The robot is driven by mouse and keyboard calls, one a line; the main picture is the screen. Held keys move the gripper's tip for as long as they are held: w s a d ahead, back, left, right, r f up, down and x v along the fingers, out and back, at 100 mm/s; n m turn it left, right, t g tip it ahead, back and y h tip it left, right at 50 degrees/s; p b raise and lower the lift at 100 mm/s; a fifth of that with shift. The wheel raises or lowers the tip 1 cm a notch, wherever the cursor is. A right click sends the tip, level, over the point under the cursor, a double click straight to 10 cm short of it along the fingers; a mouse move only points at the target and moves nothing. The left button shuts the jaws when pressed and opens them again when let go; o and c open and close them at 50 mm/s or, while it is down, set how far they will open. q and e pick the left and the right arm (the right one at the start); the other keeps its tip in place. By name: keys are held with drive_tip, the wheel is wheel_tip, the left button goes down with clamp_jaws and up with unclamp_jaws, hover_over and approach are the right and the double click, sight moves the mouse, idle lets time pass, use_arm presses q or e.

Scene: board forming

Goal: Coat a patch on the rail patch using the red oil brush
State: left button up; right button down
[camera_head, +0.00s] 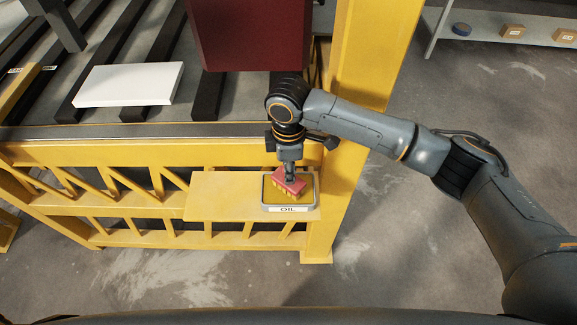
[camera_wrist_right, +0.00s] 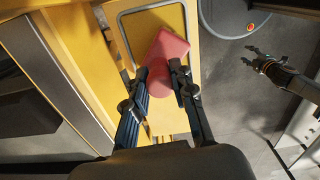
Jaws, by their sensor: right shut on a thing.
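My right gripper (camera_head: 290,172) points down and is shut on the red oil brush (camera_head: 293,184). The brush has a red body with yellowish bristles beneath. It is in or just above the grey-rimmed oil tray (camera_head: 288,209), labelled OIL; contact is not clear. In the right wrist view, the two fingers of this gripper (camera_wrist_right: 155,76) sit on either side of the red brush (camera_wrist_right: 172,46), with the tray rim (camera_wrist_right: 121,33) behind. My left gripper (camera_wrist_right: 254,58) shows in the right wrist view, empty with its fingers apart. I cannot make out a distinct rail patch.
The tray stands on a yellow shelf (camera_head: 218,189) on the yellow rail frame (camera_head: 110,154). A yellow post (camera_head: 358,60) rises right of it. A dark red block (camera_head: 250,35) is behind. A white board (camera_head: 128,84) lies on dark bars.

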drive_tip(key=shift+r+p, duration=2.05)
drive_tip(key=shift+r, duration=0.15)
drive_tip(key=shift+r+p, duration=0.8)
drive_tip(key=shift+r, duration=0.25)
